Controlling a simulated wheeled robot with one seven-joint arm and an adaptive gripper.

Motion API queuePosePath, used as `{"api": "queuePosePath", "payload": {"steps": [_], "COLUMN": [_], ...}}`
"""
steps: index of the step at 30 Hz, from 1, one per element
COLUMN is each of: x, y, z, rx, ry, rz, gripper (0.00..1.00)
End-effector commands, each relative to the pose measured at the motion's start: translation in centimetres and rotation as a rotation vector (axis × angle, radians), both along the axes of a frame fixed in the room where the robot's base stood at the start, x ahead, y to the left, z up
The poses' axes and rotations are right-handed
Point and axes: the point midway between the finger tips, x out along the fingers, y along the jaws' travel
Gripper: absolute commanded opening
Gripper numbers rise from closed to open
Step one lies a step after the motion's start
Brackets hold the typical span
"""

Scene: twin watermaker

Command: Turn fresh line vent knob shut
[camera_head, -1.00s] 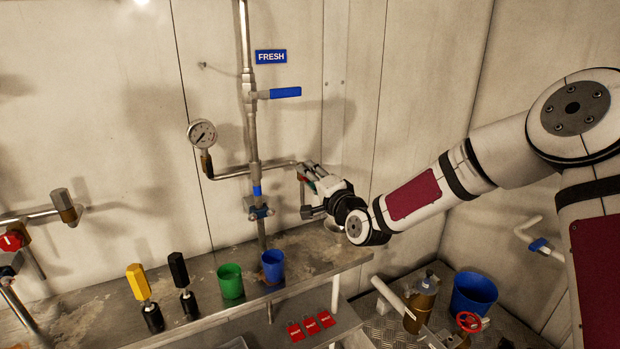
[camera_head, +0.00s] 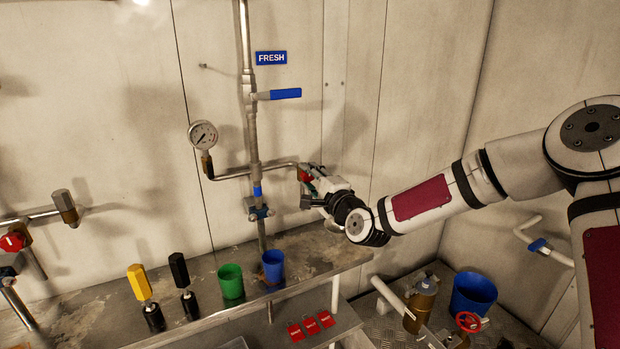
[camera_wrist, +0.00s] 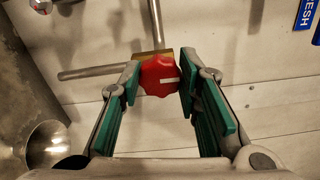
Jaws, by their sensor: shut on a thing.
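The red vent knob (camera_wrist: 158,76) is a lobed knob with a white line mark, on a brass fitting at the end of the fresh line's side pipe (camera_wrist: 92,72). In the wrist view the white line lies nearly level across it. My gripper (camera_wrist: 160,80) has its green-padded fingers shut on the knob, one on each side. In the head view the knob (camera_head: 303,174) shows as a small red patch at my gripper (camera_head: 309,184), partly hidden by the fingers. The blue FRESH sign (camera_head: 271,58) is on the wall above.
A pressure gauge (camera_head: 203,135) and a blue-handled valve (camera_head: 285,94) are on the fresh line. A green cup (camera_head: 231,282) and a blue cup (camera_head: 273,268) stand on the bench. A metal bowl-like part (camera_wrist: 47,143) is at lower left in the wrist view.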

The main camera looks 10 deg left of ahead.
Motion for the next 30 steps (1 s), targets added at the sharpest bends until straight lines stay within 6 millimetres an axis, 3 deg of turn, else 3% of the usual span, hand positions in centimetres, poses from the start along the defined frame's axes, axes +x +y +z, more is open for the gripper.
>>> {"api": "queuePosePath", "payload": {"steps": [5,6,8,9,20,30], "x": [0.0,0.0,0.0,0.0,-0.3,-5.2], "y": [0.0,0.0,0.0,0.0,-0.3,-3.7], "z": [-0.1,-0.1,-0.1,-0.1,0.0,-0.1], "rx": [0.0,0.0,0.0,0.0,-0.001,-0.003], "ry": [0.002,0.002,0.002,0.002,0.0,0.002], "rz": [-0.001,-0.001,-0.001,-0.001,-0.001,-0.002], "gripper": [0.03,0.35,0.49,0.51,0.51,0.51]}}
